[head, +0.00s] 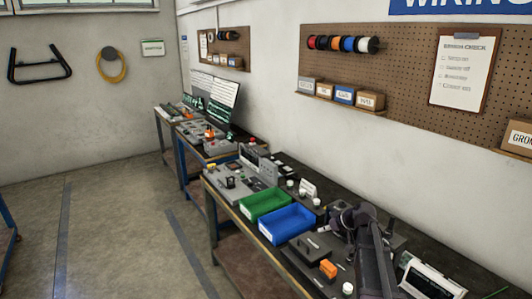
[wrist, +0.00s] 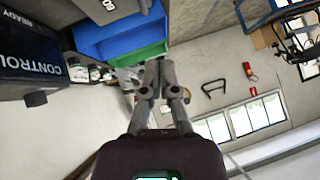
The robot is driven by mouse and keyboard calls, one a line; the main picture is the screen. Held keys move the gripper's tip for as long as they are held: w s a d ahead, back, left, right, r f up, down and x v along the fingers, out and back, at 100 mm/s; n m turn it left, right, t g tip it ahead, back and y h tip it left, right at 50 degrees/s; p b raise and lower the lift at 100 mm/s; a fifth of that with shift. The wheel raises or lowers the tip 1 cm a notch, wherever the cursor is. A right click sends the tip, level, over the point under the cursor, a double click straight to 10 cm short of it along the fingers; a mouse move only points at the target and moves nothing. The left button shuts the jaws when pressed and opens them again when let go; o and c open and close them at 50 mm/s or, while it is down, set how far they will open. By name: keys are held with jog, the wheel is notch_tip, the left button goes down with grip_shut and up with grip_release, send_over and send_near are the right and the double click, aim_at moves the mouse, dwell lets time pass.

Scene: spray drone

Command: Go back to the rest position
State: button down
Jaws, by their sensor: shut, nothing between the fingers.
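In the wrist view my gripper (wrist: 152,66) points away from the camera with its two grey fingers together and nothing between them. It is clear of any surface as far as I can tell. In the head view my dark arm (head: 368,250) stands folded over the right part of the workbench (head: 268,258), and I cannot clearly make out the fingers there. Beyond the fingers the wrist view shows a green bin (wrist: 150,52) and a blue bin (wrist: 98,38) at the upper left, tilted by the camera's angle.
The green bin (head: 264,204) and blue bin (head: 287,222) sit left of my arm in the head view. An orange block (head: 328,268) is on a dark fixture close to the arm. A control box (wrist: 42,70) fills the wrist view's left edge. The floor (head: 110,240) at left is open.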

jog(key=s+a+f+m+g+h, duration=0.1)
jog(key=s+a+g+h, duration=0.1)
jog(key=s, duration=0.6)
jog(key=s+a+f+m+g+h, duration=0.2)
jog(key=s+a, duration=0.2)
jog(key=s, duration=0.4)
jog(key=s+a+f+m+g+h, duration=0.1)
jog(key=s+a+f+g+h, duration=0.1)
jog(key=s, duration=0.6)
jog(key=shift+a+f+h, duration=0.2)
jog(key=shift+a+h, duration=0.1)
jog(key=shift+a, duration=0.55)
jog(key=shift+w, duration=0.1)
